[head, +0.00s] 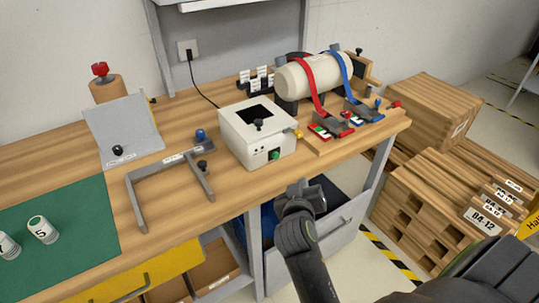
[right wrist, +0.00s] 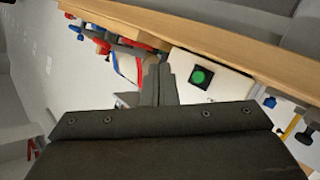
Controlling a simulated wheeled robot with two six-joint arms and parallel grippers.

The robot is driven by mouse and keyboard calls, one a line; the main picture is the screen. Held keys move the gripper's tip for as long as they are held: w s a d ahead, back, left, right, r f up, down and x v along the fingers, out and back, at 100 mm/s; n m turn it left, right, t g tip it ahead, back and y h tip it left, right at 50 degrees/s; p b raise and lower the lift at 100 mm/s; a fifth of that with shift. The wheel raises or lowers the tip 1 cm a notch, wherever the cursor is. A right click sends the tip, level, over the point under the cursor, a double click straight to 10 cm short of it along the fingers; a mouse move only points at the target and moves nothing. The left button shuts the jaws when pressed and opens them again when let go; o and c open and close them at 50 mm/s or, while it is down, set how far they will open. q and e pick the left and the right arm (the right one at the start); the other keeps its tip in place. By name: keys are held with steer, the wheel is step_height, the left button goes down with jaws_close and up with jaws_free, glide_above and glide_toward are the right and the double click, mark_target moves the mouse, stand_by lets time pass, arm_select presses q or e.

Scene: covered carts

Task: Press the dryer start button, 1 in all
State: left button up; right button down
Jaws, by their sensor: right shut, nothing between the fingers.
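The dryer (head: 242,148) is a white box with a dark square opening on top, standing near the front edge of the wooden bench. Its green start button (head: 275,155) is low on the front face. In the right wrist view the green button (right wrist: 198,77) sits in a black square on the white dryer front (right wrist: 226,88). My right gripper (head: 309,189) is shut and empty, in front of the bench edge, below and right of the button. In the right wrist view its fingers (right wrist: 158,82) point toward the dryer, left of the button and apart from it. My left gripper is not in view.
A grey metal frame (head: 140,205) lies to the left, near a green mat (head: 75,225). An open drawer (head: 335,227) is below the bench. Wooden crates (head: 425,200) stand at the right.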

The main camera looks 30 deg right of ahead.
mark_target(276, 156)
steer(key=shift+w, duration=0.1)
steer(key=w, duration=0.2)
steer(key=w+b, duration=0.1)
steer(key=w, duration=0.1)
steer(key=w+b, duration=0.1)
steer(key=w, duration=0.2)
steer(key=shift+a, duration=0.3)
steer(key=shift+w, duration=0.8)
steer(key=shift+w, duration=0.1)
stand_by(1.2)
steer(key=shift+w+a, duration=0.1)
steer(key=shift+w, duration=0.2)
steer(key=shift+w, duration=0.5)
stand_by(0.7)
steer(key=shift+s, duration=0.15)
steer(key=shift+s+p, duration=0.45)
steer(key=shift+s, duration=0.3)
